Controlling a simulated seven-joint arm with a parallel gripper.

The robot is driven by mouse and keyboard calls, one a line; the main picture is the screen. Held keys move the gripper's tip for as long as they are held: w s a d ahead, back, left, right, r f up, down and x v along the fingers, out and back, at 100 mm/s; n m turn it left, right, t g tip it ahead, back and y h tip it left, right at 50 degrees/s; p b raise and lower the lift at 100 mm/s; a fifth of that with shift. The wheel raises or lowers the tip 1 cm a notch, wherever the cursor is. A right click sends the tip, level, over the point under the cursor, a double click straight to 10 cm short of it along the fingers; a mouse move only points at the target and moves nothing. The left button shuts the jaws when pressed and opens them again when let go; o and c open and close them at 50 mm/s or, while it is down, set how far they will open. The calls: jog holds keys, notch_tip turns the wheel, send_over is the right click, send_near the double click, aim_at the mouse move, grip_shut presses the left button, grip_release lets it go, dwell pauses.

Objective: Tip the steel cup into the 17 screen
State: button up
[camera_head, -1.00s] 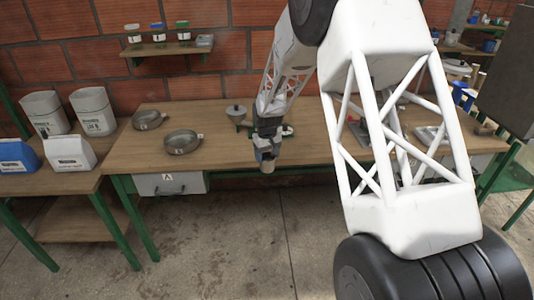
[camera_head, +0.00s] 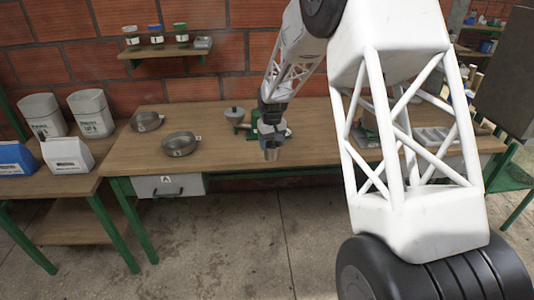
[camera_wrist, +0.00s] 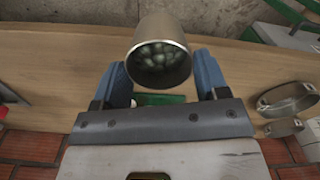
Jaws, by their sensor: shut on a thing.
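My gripper (camera_head: 270,134) is shut on the steel cup (camera_head: 271,154) and holds it in the air by the front edge of the bench. In the wrist view, the cup (camera_wrist: 160,52) sits between the blue fingers (camera_wrist: 161,76), its mouth facing the camera, with pale green beans inside. Two round, shallow metal screens stand on the bench left of my gripper: a nearer one (camera_head: 181,144) and a farther one (camera_head: 146,121). The wrist view shows them at the right, one larger (camera_wrist: 287,98) and one smaller (camera_wrist: 284,128). I cannot read their size labels.
A funnel-topped device (camera_head: 236,115) stands on the bench (camera_head: 135,160) behind my gripper. White bags (camera_head: 91,113) stand on the left table. A wall shelf (camera_head: 166,50) holds several small jars. The bench is bare between the screens and the cup.

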jog(key=w+d+r+m, duration=0.1)
jog(key=w+d+r, duration=0.3)
jog(key=d+r, duration=0.35)
jog(key=w+d+r+m, duration=0.2)
jog(key=w+d+r, duration=0.2)
jog(key=d+r, duration=0.35)
jog(key=w+d+f+n, duration=0.1)
jog(key=w+d, duration=0.3)
jog(key=d, duration=0.9)
jog(key=w+d+f+n, duration=0.1)
jog(key=w+d, duration=0.3)
jog(key=d, duration=1)
jog(key=w+d+f+n, duration=0.2)
jog(key=w+d, duration=0.2)
jog(key=d, duration=0.9)
jog(key=shift+d, duration=0.4)
jog(key=shift+a+h, duration=0.15)
jog(key=shift+h, duration=0.15)
